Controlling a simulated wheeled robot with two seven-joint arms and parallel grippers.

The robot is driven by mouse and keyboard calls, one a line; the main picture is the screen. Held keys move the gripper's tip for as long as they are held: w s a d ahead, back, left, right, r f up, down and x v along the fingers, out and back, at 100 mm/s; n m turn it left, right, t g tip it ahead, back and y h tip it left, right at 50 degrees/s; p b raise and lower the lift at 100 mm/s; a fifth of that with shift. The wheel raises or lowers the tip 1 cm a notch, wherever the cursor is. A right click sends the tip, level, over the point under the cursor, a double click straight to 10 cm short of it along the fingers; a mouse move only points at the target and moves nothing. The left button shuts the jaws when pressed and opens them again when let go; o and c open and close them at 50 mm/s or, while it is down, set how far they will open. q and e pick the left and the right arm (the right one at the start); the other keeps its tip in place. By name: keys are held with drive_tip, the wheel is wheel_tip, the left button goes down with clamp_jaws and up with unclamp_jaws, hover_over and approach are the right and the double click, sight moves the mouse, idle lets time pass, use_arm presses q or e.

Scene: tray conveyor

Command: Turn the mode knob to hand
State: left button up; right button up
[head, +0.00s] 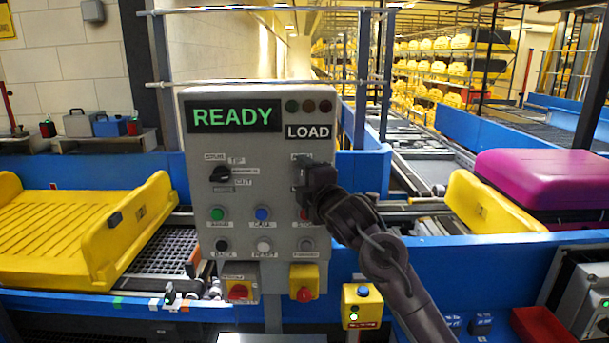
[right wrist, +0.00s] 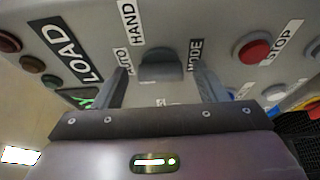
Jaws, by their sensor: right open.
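The mode knob (right wrist: 160,66) is a dark grey knob on the grey control panel (head: 258,138). In the right wrist view, labels reading AUTO, HAND and MODE surround it. My right gripper (right wrist: 163,84) is open, with one finger on each side of the knob; I cannot tell whether either finger touches it. In the head view my right gripper (head: 304,178) is at the right side of the panel below the LOAD sign and hides the knob. Which label the knob points to is unclear. My left gripper is not in view.
The panel display (head: 233,116) reads READY. A black selector knob (head: 221,174) is at the panel's left, with several push buttons below. A red stop-side button (right wrist: 254,50) is close to my right gripper. A yellow tray (head: 70,245) and a purple suitcase (head: 540,180) flank the panel.

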drive_tip(key=shift+w, duration=0.1)
drive_tip(key=shift+f, duration=0.1)
drive_tip(key=c, duration=1)
